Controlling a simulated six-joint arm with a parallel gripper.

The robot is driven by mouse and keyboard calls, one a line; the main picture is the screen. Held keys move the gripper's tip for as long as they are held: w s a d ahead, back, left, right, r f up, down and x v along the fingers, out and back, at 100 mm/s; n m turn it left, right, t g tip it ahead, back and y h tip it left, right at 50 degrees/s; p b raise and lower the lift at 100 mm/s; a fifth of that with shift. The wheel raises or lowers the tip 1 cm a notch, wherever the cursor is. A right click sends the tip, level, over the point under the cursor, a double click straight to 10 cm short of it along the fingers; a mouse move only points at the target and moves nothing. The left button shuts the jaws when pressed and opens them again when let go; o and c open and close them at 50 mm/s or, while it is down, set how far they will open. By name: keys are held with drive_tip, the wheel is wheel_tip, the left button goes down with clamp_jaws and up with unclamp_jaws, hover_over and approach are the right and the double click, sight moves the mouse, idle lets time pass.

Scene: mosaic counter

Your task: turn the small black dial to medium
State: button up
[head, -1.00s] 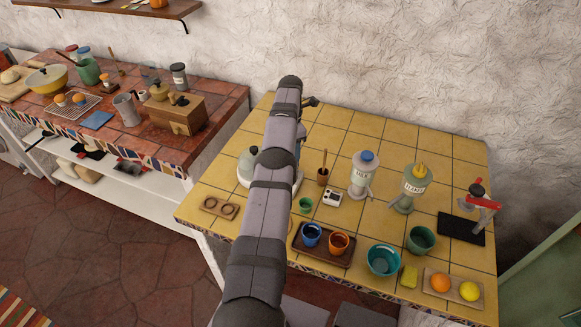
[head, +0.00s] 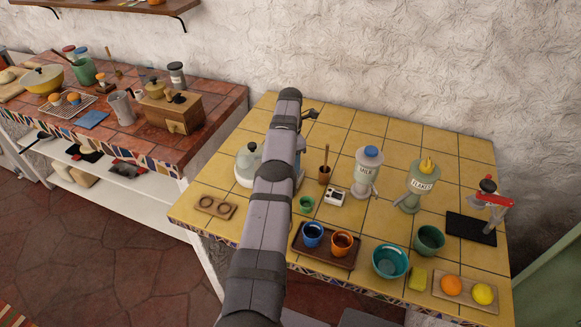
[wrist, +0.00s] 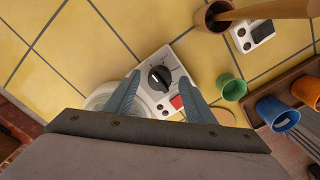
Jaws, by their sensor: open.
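The small black dial (wrist: 160,78) is on the white top of an appliance (wrist: 172,62), near a red button (wrist: 177,103). In the wrist view my gripper (wrist: 160,86) is open, with one blue-grey finger on each side of the dial and a gap to it. I cannot tell how high the fingertips are above the panel. The dial's setting and scale are too small to read. In the head view my arm hides the dial and most of the appliance; its pale rounded part (head: 246,165) shows to the left of the arm.
Right of my arm are a brown pot with a stick (head: 325,173), a small white device (head: 337,196), a green cup (head: 306,204) and a tray (head: 326,254) with blue and orange cups. Milk (head: 367,172) and flakes (head: 416,187) dispensers stand farther right. Yellow tiles behind are clear.

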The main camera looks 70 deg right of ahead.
drive_tip(key=shift+f, duration=0.15)
drive_tip(key=c, duration=1.1)
drive_tip(key=shift+m, duration=0.4)
drive_tip(key=m+p, duration=0.1)
drive_tip(key=m, duration=0.2)
drive_tip(key=shift+m, duration=0.3)
drive_tip(key=m, duration=1)
drive_tip(key=shift+m, duration=2.7)
